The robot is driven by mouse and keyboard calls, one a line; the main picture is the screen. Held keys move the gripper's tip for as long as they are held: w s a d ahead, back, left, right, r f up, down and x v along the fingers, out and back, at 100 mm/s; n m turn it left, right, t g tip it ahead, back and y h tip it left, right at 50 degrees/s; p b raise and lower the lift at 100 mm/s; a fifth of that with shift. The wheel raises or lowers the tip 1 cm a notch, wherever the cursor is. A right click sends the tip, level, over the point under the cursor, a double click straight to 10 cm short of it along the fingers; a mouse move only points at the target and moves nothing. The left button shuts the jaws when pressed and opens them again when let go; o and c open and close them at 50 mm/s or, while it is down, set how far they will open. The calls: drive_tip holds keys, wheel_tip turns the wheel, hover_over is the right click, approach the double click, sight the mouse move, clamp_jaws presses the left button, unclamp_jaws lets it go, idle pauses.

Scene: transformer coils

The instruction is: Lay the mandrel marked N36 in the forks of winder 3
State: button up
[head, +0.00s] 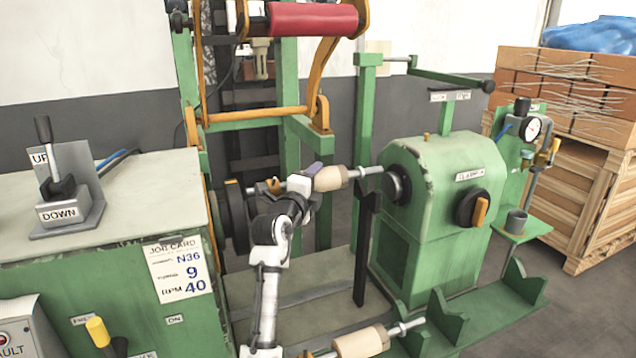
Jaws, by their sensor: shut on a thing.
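A mandrel (331,178) with a beige barrel and a metal shaft lies roughly level between the winder's headstock side and the green tailstock (437,195). My gripper (311,177) is shut on it near the barrel's left end. The right shaft end is just above the black fork post (361,255), close to the tailstock's dark spindle (396,186); I cannot tell whether it touches the fork. The left end is partly hidden by my arm. No marking is readable on it. A second beige mandrel (362,342) lies low on a green rack (447,318).
A job card (180,270) reads N36, 9 and RPM 40. An UP/DOWN lever (60,190) stands on the left cabinet. A red roll (312,18) hangs above. An orange crossbar (255,116) spans behind my arm. Empty rack cradles (520,280) are at the right.

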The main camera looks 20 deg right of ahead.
drive_tip(key=shift+w+f+b, duration=0.2)
drive_tip(key=shift+f+b, duration=2.7)
drive_tip(key=shift+b, duration=0.1)
drive_tip(key=shift+d+f+b, duration=0.15)
drive_tip(key=shift+f+b, duration=0.6)
drive_tip(key=shift+b, duration=0.15)
drive_tip(key=o, duration=1.5)
drive_tip(key=shift+f, duration=0.1)
wheel_tip(320, 180, up, 23)
drive_tip(key=b, duration=0.3)
drive_tip(key=shift+a, duration=0.2)
